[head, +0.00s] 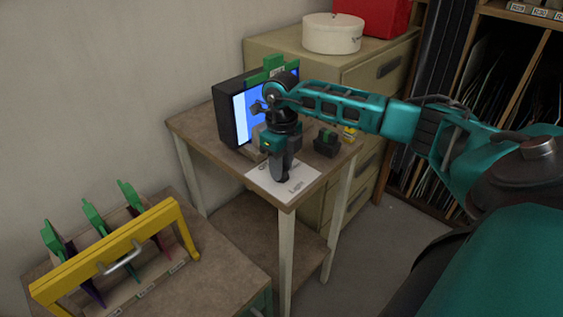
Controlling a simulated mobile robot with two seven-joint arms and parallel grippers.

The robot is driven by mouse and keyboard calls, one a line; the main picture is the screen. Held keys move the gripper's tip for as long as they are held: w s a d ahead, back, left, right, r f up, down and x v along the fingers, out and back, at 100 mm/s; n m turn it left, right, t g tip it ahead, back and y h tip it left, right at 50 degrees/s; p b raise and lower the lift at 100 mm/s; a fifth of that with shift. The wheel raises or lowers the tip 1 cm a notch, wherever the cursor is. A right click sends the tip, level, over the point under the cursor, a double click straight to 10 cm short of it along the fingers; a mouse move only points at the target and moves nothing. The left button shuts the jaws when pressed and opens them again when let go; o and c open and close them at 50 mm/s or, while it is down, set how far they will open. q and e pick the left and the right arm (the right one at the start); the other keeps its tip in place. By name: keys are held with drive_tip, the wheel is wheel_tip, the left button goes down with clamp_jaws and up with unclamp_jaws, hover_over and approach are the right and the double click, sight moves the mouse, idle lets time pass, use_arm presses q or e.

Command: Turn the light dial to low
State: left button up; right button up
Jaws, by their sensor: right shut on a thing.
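My right gripper (281,168) points down over a white sheet (299,185) at the front corner of the small brown table (203,132). The sheet bears printed text that seems to read "Light". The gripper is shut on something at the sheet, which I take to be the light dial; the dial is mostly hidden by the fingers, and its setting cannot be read. My left gripper is not in view.
A black box with a lit blue-white screen (238,120) stands behind the gripper. Dark holders (326,146) stand to its right. A yellow-framed rack (105,256) with green-clipped pieces sits on a lower-left table. Drawers and shelves stand behind.

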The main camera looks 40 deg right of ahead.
drive_tip(key=shift+m, duration=0.5)
drive_tip(key=o, duration=1)
drive_tip(key=shift+o, duration=0.2)
wheel_tip(320, 180, up, 13)
idle(0.4)
